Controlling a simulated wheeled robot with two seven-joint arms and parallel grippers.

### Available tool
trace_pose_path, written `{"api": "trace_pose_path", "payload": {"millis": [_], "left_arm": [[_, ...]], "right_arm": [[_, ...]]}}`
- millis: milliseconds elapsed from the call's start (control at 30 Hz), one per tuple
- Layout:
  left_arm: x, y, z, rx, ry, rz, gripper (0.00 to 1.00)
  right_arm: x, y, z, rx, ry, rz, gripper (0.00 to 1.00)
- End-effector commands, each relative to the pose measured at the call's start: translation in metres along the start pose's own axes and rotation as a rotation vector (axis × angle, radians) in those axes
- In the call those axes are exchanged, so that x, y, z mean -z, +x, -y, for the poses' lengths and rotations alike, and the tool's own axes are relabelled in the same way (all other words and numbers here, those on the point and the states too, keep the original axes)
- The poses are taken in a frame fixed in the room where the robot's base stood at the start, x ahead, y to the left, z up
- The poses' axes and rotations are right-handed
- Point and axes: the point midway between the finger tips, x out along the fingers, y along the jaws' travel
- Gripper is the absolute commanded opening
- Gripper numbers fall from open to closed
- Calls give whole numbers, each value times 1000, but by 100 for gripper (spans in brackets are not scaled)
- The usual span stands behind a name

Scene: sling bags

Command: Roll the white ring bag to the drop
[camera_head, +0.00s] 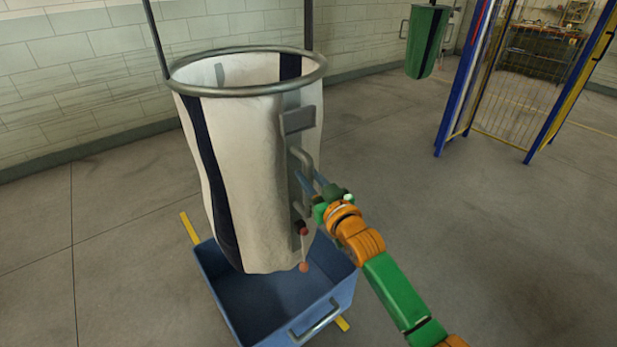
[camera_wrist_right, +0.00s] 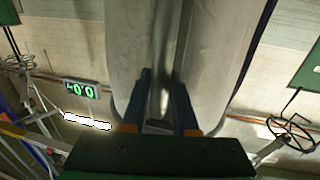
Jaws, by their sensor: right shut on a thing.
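The white ring bag (camera_head: 250,180) hangs from dark straps by a grey metal ring, with dark vertical stripes and a grey handle (camera_head: 303,165) on its right side. Its lower end hangs over a blue bin (camera_head: 335,291) on the floor. My right gripper (camera_head: 317,187) reaches the handle side of the bag from the right and is shut on the handle. In the right wrist view, the blue fingers (camera_wrist_right: 162,105) point up at the pale bag (camera_wrist_right: 215,60), close together at a grey bar. A cord with a red knob hangs below the gripper. My left gripper is not in view.
A green bag (camera_head: 427,42) hangs at the back right. A blue and yellow mesh frame (camera_head: 500,90) stands right of it. Yellow floor marks show beside the bin. The floor between bin and frame is clear. A lit green display (camera_wrist_right: 82,89) shows in the wrist view.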

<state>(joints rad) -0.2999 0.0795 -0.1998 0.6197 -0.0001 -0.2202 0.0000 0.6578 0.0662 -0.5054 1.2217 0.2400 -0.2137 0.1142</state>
Motion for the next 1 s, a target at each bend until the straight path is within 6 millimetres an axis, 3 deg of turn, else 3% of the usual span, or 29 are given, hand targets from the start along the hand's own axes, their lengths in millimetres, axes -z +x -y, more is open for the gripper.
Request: {"api": "trace_pose_path", "payload": {"millis": [467, 500, 600, 1000], "left_arm": [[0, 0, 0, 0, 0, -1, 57], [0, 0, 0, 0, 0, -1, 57], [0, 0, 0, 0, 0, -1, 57], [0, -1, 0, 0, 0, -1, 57]], "right_arm": [[0, 0, 0, 0, 1, -1, 0], [0, 0, 0, 0, 1, -2, 30], [0, 0, 0, 0, 1, -2, 57], [0, -7, 0, 1, 2, -1, 57]]}}
